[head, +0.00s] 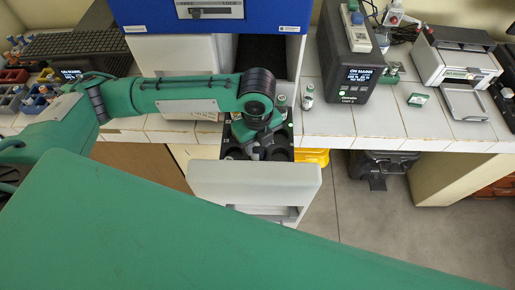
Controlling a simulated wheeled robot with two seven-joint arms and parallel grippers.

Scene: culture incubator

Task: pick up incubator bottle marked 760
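My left gripper (257,152) points down into the open incubator drawer (255,183), which is pulled out at the front of the counter. The drawer holds dark round wells, partly hidden under my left arm. The wrist hides the fingertips, so I cannot tell whether they are open or holding anything. A small bottle with a white label and green cap (308,97) stands on the counter right of the drawer. Another small light bottle top (282,101) shows beside my wrist. No number 760 can be read on either. My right gripper is not in view.
A blue-fronted incubator (250,17) stands above the drawer. A dark device with a lit screen (350,60) is to the right, with a printer-like machine (458,60) beyond. Racks of small bottles (35,97) sit at far left. The counter's right front is mostly clear.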

